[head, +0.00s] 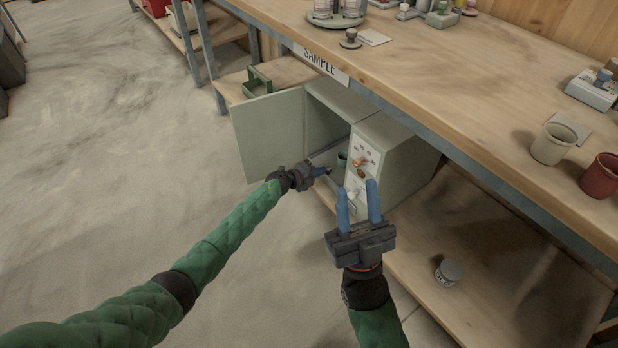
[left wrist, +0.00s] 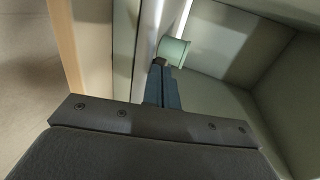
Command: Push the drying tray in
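The pale grey-green drying cabinet (head: 402,160) stands on the shelf under the bench, its door (head: 268,135) swung open to the left. My left gripper (head: 325,171) is at the cabinet opening. In the left wrist view its fingers (left wrist: 163,86) are together, with nothing seen between them, and the light green cup (left wrist: 174,51) is just beyond the tips. My right gripper (head: 358,187) is open and empty before the control panel.
The wooden bench top (head: 450,75) overhangs the cabinet, with a SAMPLE label (head: 320,62) on its edge. A grey lidded jar (head: 448,272) stands on the lower shelf (head: 500,275). A green open box (head: 258,82) is behind the door. The floor at left is clear.

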